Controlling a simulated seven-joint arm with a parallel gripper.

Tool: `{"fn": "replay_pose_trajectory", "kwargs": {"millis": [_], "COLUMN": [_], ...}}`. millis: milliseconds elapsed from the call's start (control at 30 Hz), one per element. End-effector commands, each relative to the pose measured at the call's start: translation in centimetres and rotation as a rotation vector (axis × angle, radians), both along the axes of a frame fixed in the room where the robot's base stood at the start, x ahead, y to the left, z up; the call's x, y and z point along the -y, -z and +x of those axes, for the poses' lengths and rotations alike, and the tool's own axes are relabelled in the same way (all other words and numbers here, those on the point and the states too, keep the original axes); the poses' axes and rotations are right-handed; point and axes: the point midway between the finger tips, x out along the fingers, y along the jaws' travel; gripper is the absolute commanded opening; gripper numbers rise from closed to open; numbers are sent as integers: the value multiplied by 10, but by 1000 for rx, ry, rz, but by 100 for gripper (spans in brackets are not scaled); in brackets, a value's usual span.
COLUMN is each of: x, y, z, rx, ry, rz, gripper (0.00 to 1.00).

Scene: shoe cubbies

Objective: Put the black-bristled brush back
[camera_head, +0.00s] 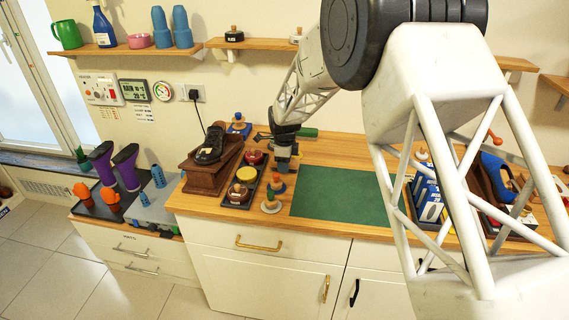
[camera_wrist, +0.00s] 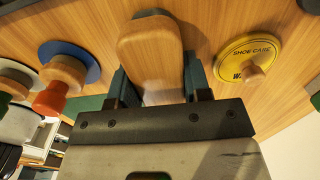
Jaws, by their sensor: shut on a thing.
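My gripper (camera_head: 285,160) is low over the wooden counter, just right of the dark tray (camera_head: 226,201). In the wrist view my gripper (camera_wrist: 158,85) is shut on a pale wooden piece (camera_wrist: 150,45) with a rounded end, which appears to be the brush's handle or back. In the head view the held brush is hidden or too small to make out. The tray holds a red tin (camera_head: 254,158), a yellow tin (camera_head: 245,177) and a wooden-knobbed item (camera_head: 239,192).
Knobbed discs (camera_head: 277,184) stand right of the tray. A dark shoe (camera_head: 211,145) rests on a wooden box (camera_head: 200,175) at left. A green mat (camera_head: 340,192) lies clear to the right. A yellow lettered lid (camera_wrist: 245,58) and a blue disc (camera_wrist: 70,52) flank the gripper.

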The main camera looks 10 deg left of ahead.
Motion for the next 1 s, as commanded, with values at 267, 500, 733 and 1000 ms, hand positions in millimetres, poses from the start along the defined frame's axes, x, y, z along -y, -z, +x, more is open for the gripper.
{"fn": "replay_pose_trajectory", "kwargs": {"millis": [267,500,733,1000], "x": [0,0,0,0], "y": [1,3,2,-4], "z": [0,0,0,0], "rx": [0,0,0,1], "ry": [0,0,0,0], "rz": [0,0,0,1], "gripper": [22,66,70,70]}}
